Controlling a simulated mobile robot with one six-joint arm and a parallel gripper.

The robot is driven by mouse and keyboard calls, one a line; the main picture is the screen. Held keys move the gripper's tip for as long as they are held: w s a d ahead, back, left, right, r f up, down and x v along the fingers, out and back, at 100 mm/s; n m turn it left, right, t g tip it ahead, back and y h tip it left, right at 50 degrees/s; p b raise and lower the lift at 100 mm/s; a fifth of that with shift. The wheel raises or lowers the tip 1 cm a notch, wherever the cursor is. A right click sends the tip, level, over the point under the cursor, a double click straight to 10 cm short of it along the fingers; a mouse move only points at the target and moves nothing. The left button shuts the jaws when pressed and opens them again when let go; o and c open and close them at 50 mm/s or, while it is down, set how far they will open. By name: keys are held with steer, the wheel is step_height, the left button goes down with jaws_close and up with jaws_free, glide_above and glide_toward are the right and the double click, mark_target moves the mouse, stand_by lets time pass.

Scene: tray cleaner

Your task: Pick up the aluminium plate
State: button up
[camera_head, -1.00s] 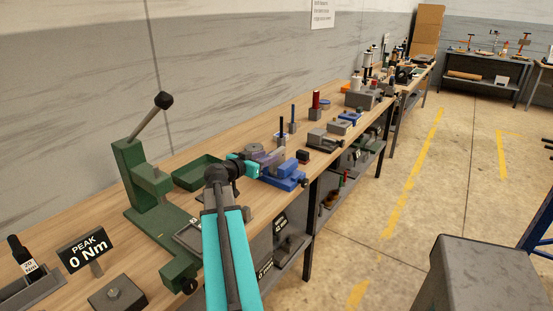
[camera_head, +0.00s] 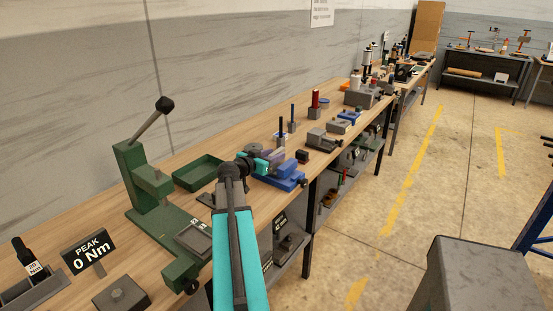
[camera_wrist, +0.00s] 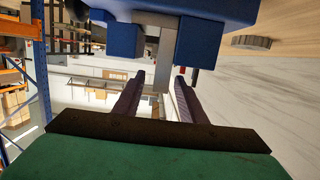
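A blue vise (camera_head: 283,181) stands on the workbench beyond my arm. In the wrist view its blue jaws (camera_wrist: 122,40) hang from the top of the picture, so that view looks turned over. A flat light-grey piece (camera_wrist: 165,50), which looks like the aluminium plate, stands between the jaws. My gripper (camera_wrist: 160,77) is open, its two dark purple fingers apart and pointing at the grey piece. The piece appears between the fingertips in the picture; I cannot tell whether it is between them in depth. In the head view my gripper (camera_head: 276,156) is beside the vise, and the plate cannot be made out.
A green lever press (camera_head: 150,190) and a green tray (camera_head: 199,174) are left of my arm. A small black block (camera_head: 302,156) and grey fixtures (camera_head: 322,139) lie beyond the vise. A grey stool (camera_head: 480,275) stands on the floor at right.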

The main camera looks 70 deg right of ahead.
mark_target(281, 149)
steer(key=shift+p+x, duration=0.35)
steer(key=shift+x, duration=0.95)
jaws_close()
